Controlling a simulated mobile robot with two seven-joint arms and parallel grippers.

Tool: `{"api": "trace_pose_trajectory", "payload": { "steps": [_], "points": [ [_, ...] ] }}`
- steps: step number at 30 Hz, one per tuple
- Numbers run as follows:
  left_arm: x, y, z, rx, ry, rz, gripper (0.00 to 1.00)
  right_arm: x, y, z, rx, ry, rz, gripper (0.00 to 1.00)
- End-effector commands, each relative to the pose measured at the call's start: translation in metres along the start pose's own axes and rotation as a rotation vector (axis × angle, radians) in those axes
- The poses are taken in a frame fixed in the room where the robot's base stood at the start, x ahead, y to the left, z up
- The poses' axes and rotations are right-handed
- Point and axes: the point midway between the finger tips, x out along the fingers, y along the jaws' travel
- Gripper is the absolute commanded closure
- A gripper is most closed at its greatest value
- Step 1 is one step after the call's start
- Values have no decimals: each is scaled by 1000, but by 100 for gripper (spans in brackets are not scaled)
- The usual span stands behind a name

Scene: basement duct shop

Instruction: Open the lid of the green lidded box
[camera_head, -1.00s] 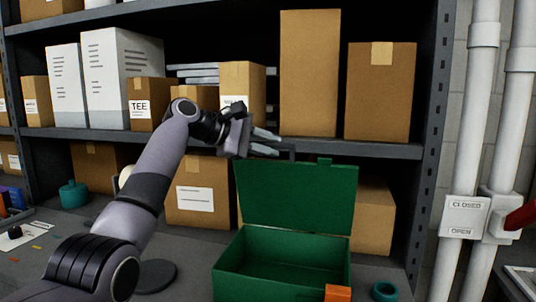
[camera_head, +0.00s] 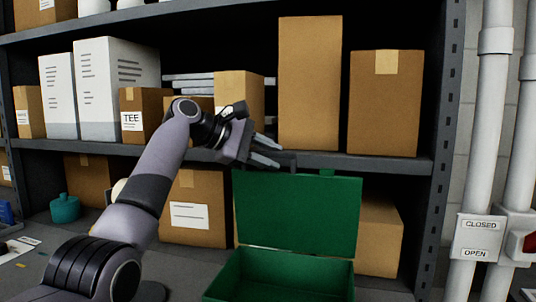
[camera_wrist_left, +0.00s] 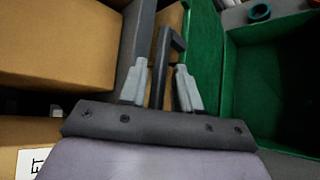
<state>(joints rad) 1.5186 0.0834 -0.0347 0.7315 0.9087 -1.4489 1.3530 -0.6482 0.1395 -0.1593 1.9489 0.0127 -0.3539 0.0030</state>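The green lidded box (camera_head: 281,272) stands below the shelf, cut off by the bottom edge of the head view. Its lid (camera_head: 297,214) stands upright at the back, and the inside shows. In the left wrist view the green box (camera_wrist_left: 262,75) fills the right side. My left gripper (camera_head: 274,152) is above the lid's left top corner, at shelf-edge height. Its two fingers are apart, and it also shows in the left wrist view (camera_wrist_left: 160,82). A dark bar (camera_wrist_left: 164,60) appears between or beyond the fingers; I cannot tell which. My right gripper is not in view.
The dark shelf (camera_head: 370,163) runs just behind the gripper, carrying cardboard boxes (camera_head: 309,85). More cardboard boxes (camera_head: 379,236) stand behind the green box. White pipes (camera_head: 488,120) rise at the right. A teal ring (camera_wrist_left: 259,12) lies near the box.

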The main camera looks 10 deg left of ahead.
Motion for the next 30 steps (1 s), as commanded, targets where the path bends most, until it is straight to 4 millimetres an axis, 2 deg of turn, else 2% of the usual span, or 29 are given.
{"api": "trace_pose_trajectory", "payload": {
  "steps": [10, 21, 25, 30],
  "points": [
    [-5, -1, -1, 1, 2, 2, 62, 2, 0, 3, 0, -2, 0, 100],
    [-61, 0, 0, 3, 1, 5, 62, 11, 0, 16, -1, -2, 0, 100],
    [-71, 0, 1, 2, 0, 4, 62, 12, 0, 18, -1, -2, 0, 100],
    [-73, 1, 2, 2, -1, 4, 62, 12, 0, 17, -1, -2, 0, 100]
  ]
}}
